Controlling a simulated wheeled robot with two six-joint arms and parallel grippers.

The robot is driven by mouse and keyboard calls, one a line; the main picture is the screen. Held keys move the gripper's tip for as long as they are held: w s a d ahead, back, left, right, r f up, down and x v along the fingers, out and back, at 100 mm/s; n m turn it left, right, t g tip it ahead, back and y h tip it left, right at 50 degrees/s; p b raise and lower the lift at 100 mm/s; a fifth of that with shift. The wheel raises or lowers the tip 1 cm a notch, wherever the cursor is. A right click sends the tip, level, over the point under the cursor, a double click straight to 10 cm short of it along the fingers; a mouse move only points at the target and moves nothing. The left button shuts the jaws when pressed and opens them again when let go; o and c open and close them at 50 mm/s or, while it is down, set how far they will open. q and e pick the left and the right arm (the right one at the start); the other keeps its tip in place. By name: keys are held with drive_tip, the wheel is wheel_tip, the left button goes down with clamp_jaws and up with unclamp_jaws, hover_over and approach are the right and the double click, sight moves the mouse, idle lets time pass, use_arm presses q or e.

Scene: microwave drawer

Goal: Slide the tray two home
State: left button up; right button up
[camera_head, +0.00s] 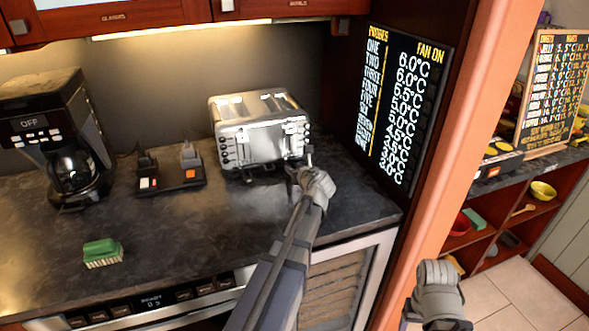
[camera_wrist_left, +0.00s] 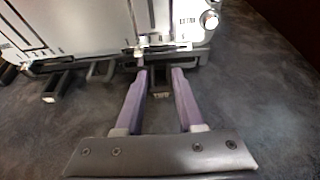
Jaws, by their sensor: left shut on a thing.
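The silver toaster (camera_head: 262,135) stands on the dark counter against the back wall. Its lower front edge fills the top of the left wrist view (camera_wrist_left: 90,30). Tray two (camera_wrist_left: 160,92), a dark tab marked "TWO", sticks out from under the toaster's front at the right. My left gripper (camera_head: 293,178) is at the toaster's front right corner. In the left wrist view its purple fingers (camera_wrist_left: 161,88) are shut on tray two, one on each side. My right gripper (camera_head: 410,318) is low at the right, away from the toaster; its fingers are mostly hidden.
Another dark tab (camera_wrist_left: 62,88) sticks out under the toaster to the left. A black two-part device (camera_head: 170,178), a coffee maker (camera_head: 62,135) and a green brush (camera_head: 102,252) stand on the counter. A list board (camera_head: 402,105) hangs at right. The counter before the toaster is clear.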

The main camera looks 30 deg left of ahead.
use_arm(q)
clamp_jaws()
drive_tip(key=o, duration=0.9)
unclamp_jaws()
drive_tip(key=shift+o, duration=0.2)
drive_tip(key=p+v, duration=0.3)
drive_tip(key=v, duration=0.5)
drive_tip(key=shift+a, duration=0.1)
drive_tip(key=shift+w, duration=0.1)
